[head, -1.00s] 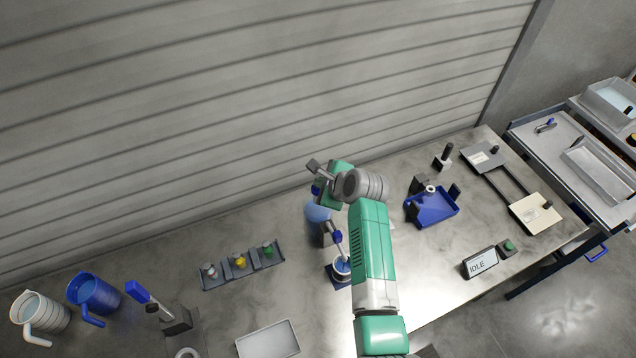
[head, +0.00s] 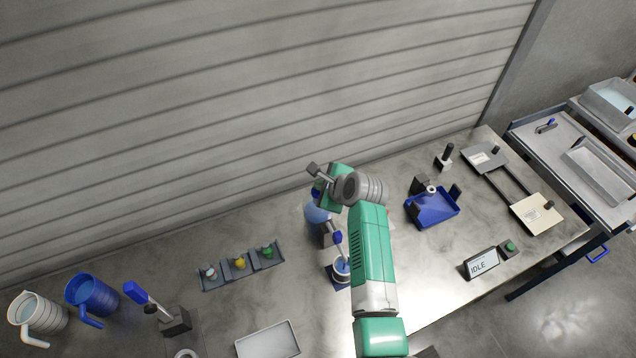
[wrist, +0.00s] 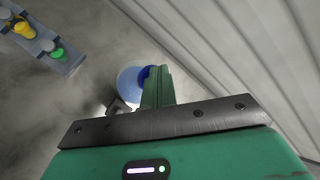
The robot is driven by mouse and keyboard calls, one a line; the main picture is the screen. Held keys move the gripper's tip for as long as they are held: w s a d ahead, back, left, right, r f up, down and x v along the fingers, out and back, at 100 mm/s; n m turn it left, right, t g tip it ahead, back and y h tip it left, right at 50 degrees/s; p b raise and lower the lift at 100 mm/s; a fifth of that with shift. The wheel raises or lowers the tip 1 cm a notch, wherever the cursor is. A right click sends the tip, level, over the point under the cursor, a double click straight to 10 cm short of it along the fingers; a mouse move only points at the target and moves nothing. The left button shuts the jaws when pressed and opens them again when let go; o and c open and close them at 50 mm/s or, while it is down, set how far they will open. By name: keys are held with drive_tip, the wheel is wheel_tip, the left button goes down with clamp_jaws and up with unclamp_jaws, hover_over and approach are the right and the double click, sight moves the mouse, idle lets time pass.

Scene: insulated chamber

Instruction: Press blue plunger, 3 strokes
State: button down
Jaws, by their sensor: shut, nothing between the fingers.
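A pale blue pump bottle (head: 316,214) stands on the bench in the middle of the head view. Its blue plunger (head: 316,193) is at the top, partly hidden by my gripper (head: 326,190). In the wrist view, the shut green fingers (wrist: 156,82) overlap the bottle (wrist: 128,82) and the plunger (wrist: 145,73). They are empty and at or just above the plunger; I cannot tell whether they touch it. The blue-tipped spout (head: 338,238) points over a small cup (head: 341,272) on a dark blue base, partly behind my arm.
A rack (head: 240,265) of small capped bottles stands to the left. Two jugs (head: 92,296) are at the far left, and a white tray (head: 268,341) is in front. A blue tray (head: 432,208) and an IDLE display (head: 482,262) stand to the right. A ribbed wall rises behind.

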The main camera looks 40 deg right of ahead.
drive_tip(key=shift+f, duration=0.1)
idle(0.3)
drive_tip(key=shift+r+p, duration=2)
drive_tip(key=shift+p, duration=0.1)
wheel_tip(320, 180, up, 5)
drive_tip(key=p, duration=0.5)
